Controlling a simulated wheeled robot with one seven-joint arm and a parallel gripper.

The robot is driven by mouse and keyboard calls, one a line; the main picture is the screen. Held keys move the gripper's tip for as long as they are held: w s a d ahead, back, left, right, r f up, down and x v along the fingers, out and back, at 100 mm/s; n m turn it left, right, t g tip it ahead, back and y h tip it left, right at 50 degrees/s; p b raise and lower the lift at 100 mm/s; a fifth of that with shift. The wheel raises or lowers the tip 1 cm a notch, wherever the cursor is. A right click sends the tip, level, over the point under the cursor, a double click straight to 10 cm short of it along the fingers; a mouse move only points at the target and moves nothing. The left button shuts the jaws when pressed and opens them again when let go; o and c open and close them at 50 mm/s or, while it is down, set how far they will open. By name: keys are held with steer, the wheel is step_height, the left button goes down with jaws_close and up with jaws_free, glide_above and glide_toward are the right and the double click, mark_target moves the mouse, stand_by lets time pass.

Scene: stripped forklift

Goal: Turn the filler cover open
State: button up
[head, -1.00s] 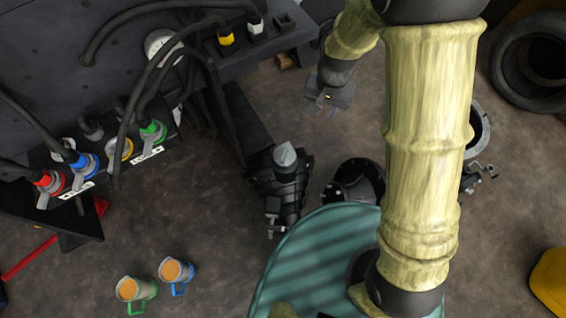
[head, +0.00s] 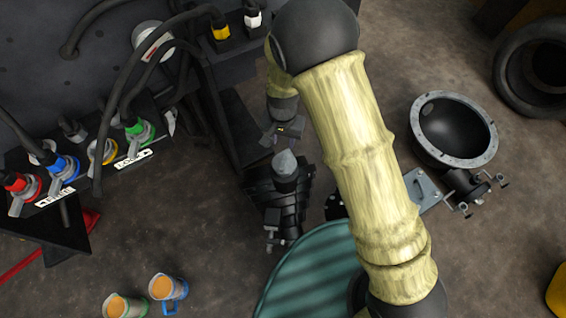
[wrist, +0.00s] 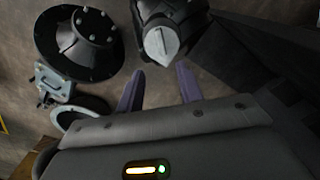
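A round pale disc (head: 152,40) with a red-and-white label sits on the side of the dark forklift body at the upper left of the head view. It may be the filler cover; I cannot tell for sure. Cables pass in front of it. My gripper (head: 283,134) is to the right of the disc and below it in the picture, apart from it. In the wrist view my gripper (wrist: 160,70) has its two purple fingers spread with nothing between them. The disc is not seen in the wrist view.
A black post with a grey cone tip (head: 286,166) stands close to my gripper; it also shows ahead of the fingers in the wrist view (wrist: 161,43). A flanged bowl (head: 454,130) is at right. Hoses with coloured couplings (head: 62,168) and two cups (head: 167,288) are at left.

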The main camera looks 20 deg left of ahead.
mark_target(283, 164)
step_height(283, 164, down, 15)
steer(key=b, duration=0.3)
steer(key=shift+f, duration=0.2)
steer(key=shift+c, duration=0.3)
jaws_close()
